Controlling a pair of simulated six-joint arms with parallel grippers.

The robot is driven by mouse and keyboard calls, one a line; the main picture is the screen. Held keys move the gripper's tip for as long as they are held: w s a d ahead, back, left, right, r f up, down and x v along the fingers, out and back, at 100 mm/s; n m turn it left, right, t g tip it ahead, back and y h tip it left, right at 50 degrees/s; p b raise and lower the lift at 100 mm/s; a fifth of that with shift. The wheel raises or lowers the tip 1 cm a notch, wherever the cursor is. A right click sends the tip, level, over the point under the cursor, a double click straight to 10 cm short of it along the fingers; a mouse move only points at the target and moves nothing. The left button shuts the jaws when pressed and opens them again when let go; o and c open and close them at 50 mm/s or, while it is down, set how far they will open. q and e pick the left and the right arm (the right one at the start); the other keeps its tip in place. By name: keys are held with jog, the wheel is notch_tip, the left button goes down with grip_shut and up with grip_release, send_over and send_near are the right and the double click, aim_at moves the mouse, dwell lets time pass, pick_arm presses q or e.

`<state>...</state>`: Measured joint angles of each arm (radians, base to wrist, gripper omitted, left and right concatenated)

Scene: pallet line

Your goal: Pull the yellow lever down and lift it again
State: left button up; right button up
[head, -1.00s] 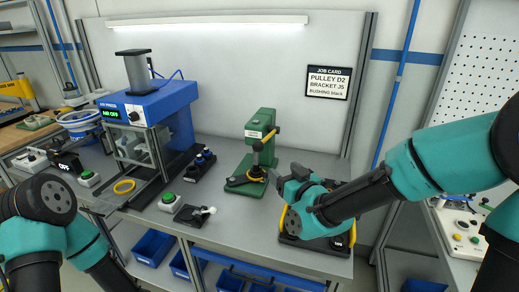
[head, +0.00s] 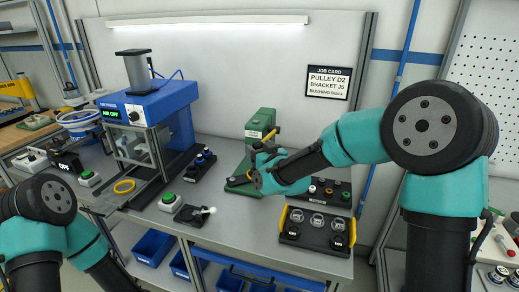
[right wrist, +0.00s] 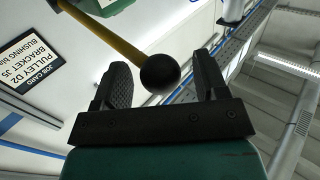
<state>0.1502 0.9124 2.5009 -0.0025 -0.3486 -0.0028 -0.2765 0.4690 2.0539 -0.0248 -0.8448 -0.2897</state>
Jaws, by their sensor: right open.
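The yellow lever (head: 271,134) is on the green press (head: 262,121) at the middle of the bench in the head view. It slants down to the left toward its end. The lever's black knob (right wrist: 160,74) shows in the right wrist view, between the two fingers of my right gripper (right wrist: 155,85). The fingers are open, with gaps visible on both sides of the knob. In the head view my right gripper (head: 260,151) is in front of the press and hides the knob and part of the press. My left gripper is out of view; only the left arm shows.
A black holder (head: 325,191) with coloured pieces and a black fixture with yellow edges (head: 289,238) stand right of the press. The blue air press (head: 148,105) is at left.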

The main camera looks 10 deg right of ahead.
jog(key=shift+w, duration=0.1)
jog(key=shift+c, duration=0.4)
jog(key=shift+a, duration=0.1)
jog(key=c, duration=1.1)
jog(key=shift+r, duration=0.1)
